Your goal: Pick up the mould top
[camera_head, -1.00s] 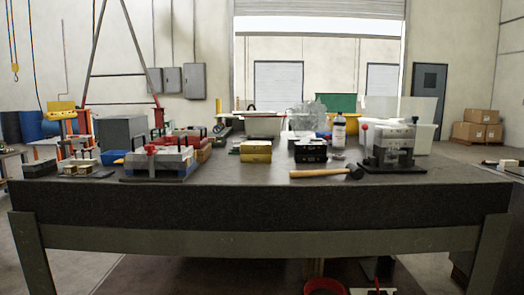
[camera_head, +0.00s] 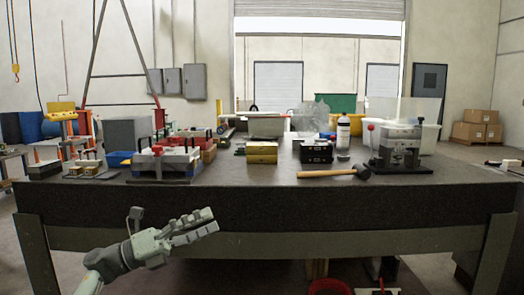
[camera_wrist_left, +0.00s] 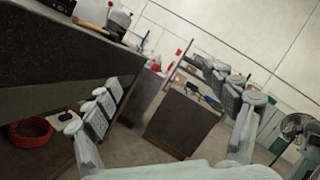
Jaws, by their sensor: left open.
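Several block-like mould parts stand on the dark workbench; I cannot tell for certain which is the mould top. A grey block with a red fitting (camera_head: 163,160) is at the left front. A yellow block (camera_head: 262,153) and a black block (camera_head: 316,152) are near the middle. A grey metal assembly (camera_head: 398,148) stands on a dark plate at the right. My left gripper (camera_head: 212,222) is in front of the bench, below its top, open and empty. In the left wrist view its spread fingers (camera_wrist_left: 152,75) have nothing between them. My right gripper is out of view.
The dark workbench (camera_head: 265,206) has a thick front edge between my left gripper and the parts. A hammer (camera_head: 335,173) lies near the front edge. A bottle (camera_head: 343,132) stands behind it. A red bucket (camera_wrist_left: 30,133) is on the floor below the bench.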

